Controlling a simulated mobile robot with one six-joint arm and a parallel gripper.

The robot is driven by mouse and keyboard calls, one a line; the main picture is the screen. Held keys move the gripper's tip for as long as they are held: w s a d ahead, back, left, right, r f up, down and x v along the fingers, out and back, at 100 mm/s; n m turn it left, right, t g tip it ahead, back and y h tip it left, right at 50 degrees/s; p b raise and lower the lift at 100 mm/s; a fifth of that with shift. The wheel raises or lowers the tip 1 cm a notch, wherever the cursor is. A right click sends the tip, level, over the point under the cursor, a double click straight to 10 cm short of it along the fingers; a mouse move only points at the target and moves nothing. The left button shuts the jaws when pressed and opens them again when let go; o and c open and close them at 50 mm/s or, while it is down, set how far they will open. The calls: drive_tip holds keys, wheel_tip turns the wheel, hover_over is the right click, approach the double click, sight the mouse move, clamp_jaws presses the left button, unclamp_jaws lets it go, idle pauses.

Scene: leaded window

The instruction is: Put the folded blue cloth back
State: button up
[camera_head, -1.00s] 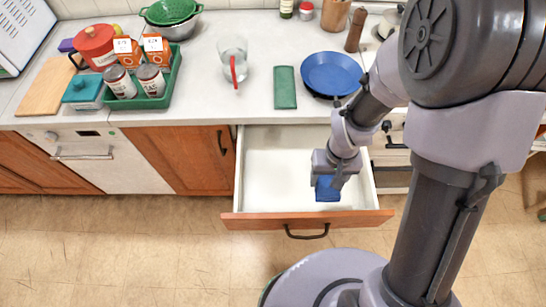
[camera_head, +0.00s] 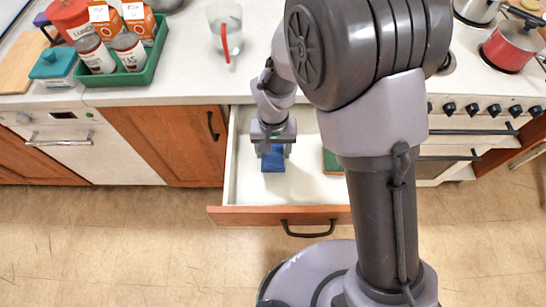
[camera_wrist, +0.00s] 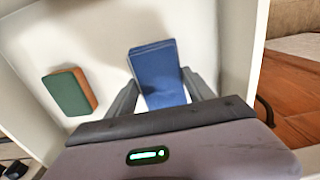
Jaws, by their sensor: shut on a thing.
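The folded blue cloth (camera_head: 273,160) is between the fingers of my gripper (camera_head: 272,146), inside the open drawer (camera_head: 245,215) toward its left side. In the wrist view the cloth (camera_wrist: 158,72) is a flat blue rectangle, and the fingers of my gripper (camera_wrist: 160,90) press on its two sides. I cannot tell whether the cloth touches the drawer's white floor. The drawer has a wooden front and a dark handle.
A green and orange block (camera_wrist: 70,92) lies in the drawer, apart from the cloth; my arm partly hides it in the head view (camera_head: 331,163). A green tray (camera_head: 130,90) with cans and a glass jug (camera_head: 226,40) stand on the counter above.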

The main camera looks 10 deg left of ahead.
sight(273, 152)
wheel_tip(273, 152, down, 4)
drive_tip(key=shift+r+b, duration=0.15)
drive_tip(key=shift+b, duration=0.85)
drive_tip(key=shift+r, duration=0.15)
drive_tip(key=o, duration=1.4)
drive_tip(key=shift+o, duration=0.2)
